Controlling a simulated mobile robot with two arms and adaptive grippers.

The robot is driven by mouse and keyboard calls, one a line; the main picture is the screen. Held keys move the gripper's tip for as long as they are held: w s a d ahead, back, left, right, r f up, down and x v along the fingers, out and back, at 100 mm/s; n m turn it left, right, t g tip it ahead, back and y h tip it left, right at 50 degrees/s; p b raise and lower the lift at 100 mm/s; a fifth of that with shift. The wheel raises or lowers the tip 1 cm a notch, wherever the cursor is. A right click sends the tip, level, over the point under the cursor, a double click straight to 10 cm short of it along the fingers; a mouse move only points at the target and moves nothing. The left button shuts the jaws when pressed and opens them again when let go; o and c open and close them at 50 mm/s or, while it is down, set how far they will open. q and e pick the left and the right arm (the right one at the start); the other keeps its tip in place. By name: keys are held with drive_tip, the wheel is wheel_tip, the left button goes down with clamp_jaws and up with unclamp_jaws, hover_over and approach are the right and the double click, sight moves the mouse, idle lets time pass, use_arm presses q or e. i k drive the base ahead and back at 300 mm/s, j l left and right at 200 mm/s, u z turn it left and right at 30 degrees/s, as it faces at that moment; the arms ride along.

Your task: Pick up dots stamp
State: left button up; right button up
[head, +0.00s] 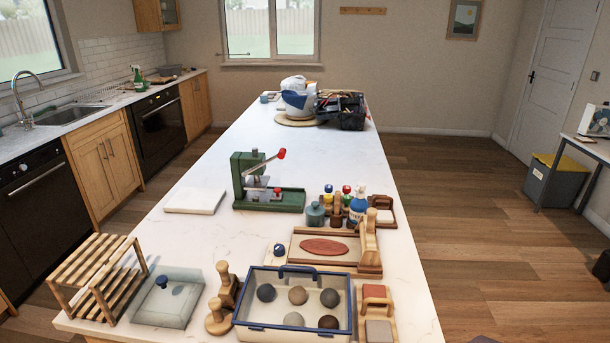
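Neither of my grippers is in the head view. I cannot tell which thing is the dots stamp, as no dot pattern can be made out. Two wooden pieces with rounded handles stand at the front left of the blue-rimmed tray: one upright piece (228,287) and a lower round-based one (217,318).
The counter's middle stretch beyond the press is clear.

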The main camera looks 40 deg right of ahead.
sight(346, 189)
drive_tip(key=z, duration=1.65)
